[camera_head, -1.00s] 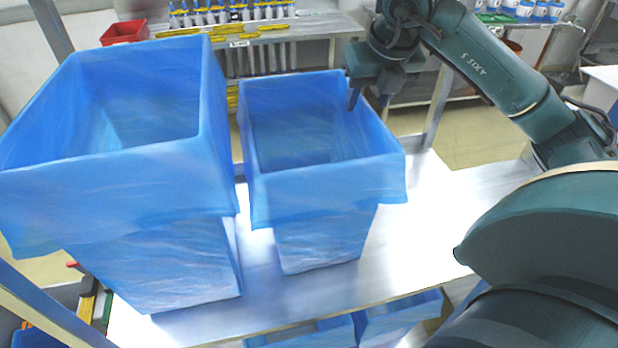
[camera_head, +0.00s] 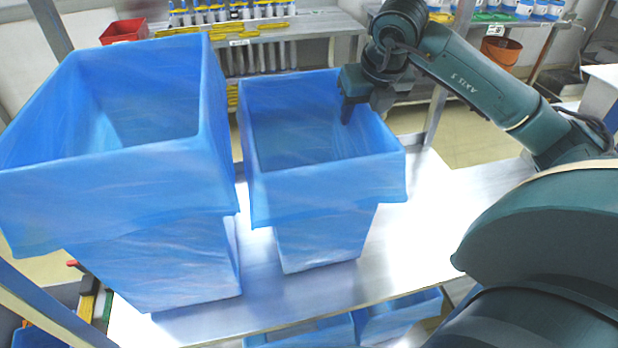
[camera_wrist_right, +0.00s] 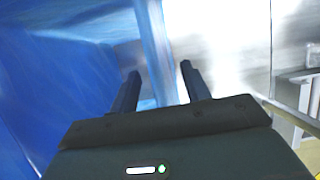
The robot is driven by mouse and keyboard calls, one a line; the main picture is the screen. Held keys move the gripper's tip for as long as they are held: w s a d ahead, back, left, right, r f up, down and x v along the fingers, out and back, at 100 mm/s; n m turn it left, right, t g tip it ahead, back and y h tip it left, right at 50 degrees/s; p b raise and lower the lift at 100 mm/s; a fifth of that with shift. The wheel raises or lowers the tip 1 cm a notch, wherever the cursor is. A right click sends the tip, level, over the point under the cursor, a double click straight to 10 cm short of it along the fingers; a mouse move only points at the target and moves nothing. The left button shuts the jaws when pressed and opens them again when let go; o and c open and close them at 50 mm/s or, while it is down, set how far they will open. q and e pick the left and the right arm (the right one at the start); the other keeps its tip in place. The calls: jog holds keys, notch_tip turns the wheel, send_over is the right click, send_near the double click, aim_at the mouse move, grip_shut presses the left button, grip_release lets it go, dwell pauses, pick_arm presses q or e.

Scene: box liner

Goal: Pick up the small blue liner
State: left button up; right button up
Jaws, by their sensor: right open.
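The small blue liner (camera_head: 310,195) stands upright and open-topped on the metal table, its wide upper part overhanging a narrower lower part. My right gripper (camera_head: 356,112) is at the liner's right rim, toward the back, with one finger pointing down inside the opening. In the right wrist view the two fingers of my right gripper (camera_wrist_right: 160,72) are apart. The edge of the liner wall (camera_wrist_right: 153,45) runs down between them, and neither finger is seen clamping it. The other finger is hard to make out in the head view. My left gripper is not in view.
A larger blue liner (camera_head: 120,195) stands close on the left, with a narrow gap between. The metal table (camera_head: 415,235) is clear to the right. Blue bins (camera_head: 400,318) sit below the front edge. A rack with bottles, a red bin (camera_head: 124,32) and an orange bucket (camera_head: 500,52) are behind.

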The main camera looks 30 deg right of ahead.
jog(key=shift+c, duration=0.6)
grip_shut()
